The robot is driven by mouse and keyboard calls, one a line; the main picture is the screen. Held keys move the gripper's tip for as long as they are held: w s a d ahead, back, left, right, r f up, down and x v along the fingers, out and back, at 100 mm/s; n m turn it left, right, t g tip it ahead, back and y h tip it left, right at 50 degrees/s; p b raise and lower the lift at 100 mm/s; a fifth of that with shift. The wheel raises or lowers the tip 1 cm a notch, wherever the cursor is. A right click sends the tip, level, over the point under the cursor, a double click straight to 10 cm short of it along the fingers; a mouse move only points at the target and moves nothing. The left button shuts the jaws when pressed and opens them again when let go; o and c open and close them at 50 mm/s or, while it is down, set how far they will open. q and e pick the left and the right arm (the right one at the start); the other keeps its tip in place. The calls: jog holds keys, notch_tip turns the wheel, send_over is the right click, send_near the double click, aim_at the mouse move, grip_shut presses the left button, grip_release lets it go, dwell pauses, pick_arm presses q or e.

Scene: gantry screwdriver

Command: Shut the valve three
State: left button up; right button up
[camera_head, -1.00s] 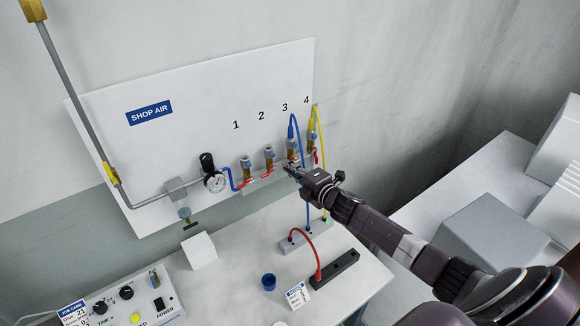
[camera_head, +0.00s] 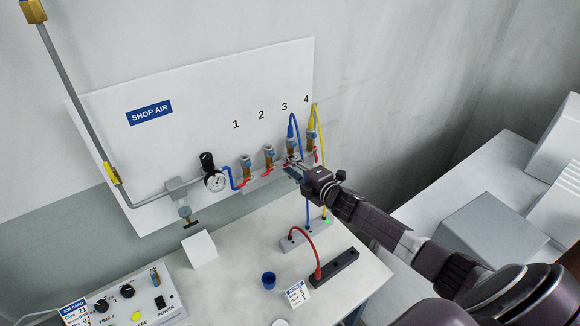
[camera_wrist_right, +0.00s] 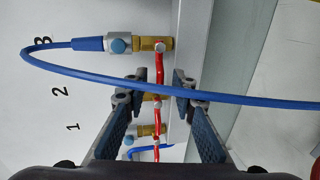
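Valve three (camera_head: 291,145) is the brass valve under the number 3 on the shop air panel, with a blue hose on it. In the right wrist view the valve (camera_wrist_right: 150,44) has a red handle (camera_wrist_right: 160,66) lying crosswise to its body, toward valve two. My right gripper (camera_head: 293,171) is just below the valve in the head view. In the wrist view the gripper (camera_wrist_right: 157,90) is open, its fingers apart on either side of the handle's line. Contact with the handle cannot be told. The blue hose (camera_wrist_right: 225,96) crosses in front of the fingers. My left gripper is out of view.
Valve two (camera_head: 269,156) and valve one (camera_head: 246,167) stand to the left with red handles. Valve four (camera_head: 311,140) with a yellow hose is close on the right.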

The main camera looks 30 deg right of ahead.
jog(key=shift+s, duration=0.1)
jog(key=v, duration=1.2)
dwell(0.6)
